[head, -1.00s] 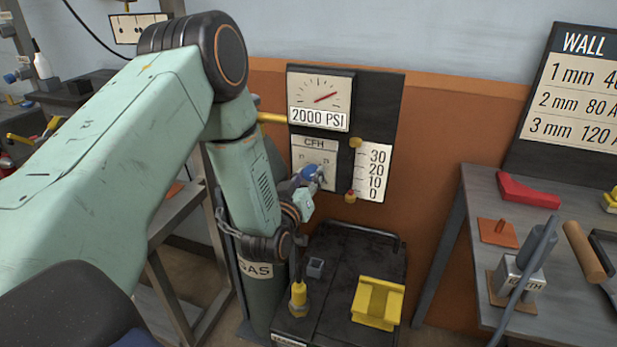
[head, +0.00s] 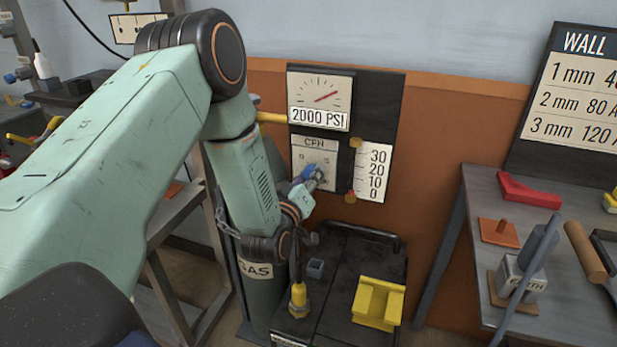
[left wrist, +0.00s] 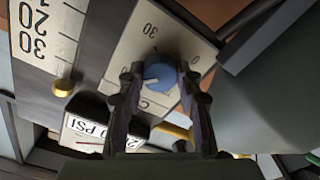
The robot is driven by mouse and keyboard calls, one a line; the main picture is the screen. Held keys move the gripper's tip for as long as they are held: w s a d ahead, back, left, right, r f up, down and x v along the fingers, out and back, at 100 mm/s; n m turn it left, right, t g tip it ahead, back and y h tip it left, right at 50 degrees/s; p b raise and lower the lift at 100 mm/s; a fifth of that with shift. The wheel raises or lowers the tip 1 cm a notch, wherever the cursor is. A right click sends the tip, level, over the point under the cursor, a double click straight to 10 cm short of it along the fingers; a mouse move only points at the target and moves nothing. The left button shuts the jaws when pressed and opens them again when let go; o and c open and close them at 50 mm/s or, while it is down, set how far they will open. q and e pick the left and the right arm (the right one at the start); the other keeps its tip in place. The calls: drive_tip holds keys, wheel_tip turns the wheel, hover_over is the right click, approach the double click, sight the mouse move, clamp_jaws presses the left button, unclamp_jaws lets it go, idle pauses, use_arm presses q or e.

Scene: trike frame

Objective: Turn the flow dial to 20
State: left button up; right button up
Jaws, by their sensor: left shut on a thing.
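The flow dial is a blue knob (head: 310,171) on a pale CFH plate (head: 328,152), below the 2000 PSI gauge. My left gripper (head: 315,178) is at the knob, shut on it. In the left wrist view the blue knob (left wrist: 158,76) with a white pointer line sits between the two dark fingers (left wrist: 160,85). The plate there shows 30 and 0 marks; the exact reading cannot be told. A flow scale (head: 374,171) marked 30, 20, 10, 0 stands right of the plate, with a red ball (head: 350,196) low beside it. My right gripper is not in view.
The pressure gauge (head: 319,100) is above the dial. A green gas cylinder (head: 262,300) stands below my left arm. A black cart (head: 335,255) holds a yellow block (head: 378,303). A grey bench (head: 480,215) with parts is at right.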

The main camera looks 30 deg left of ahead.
use_arm(q)
drive_tip(key=shift+w+r, duration=0.1)
drive_tip(key=shift+r, duration=0.1)
drive_tip(key=o, duration=1.2)
drive_tip(key=shift+f, duration=0.15)
drive_tip(key=shift+c, duration=0.2)
drive_tip(key=v, duration=1.2)
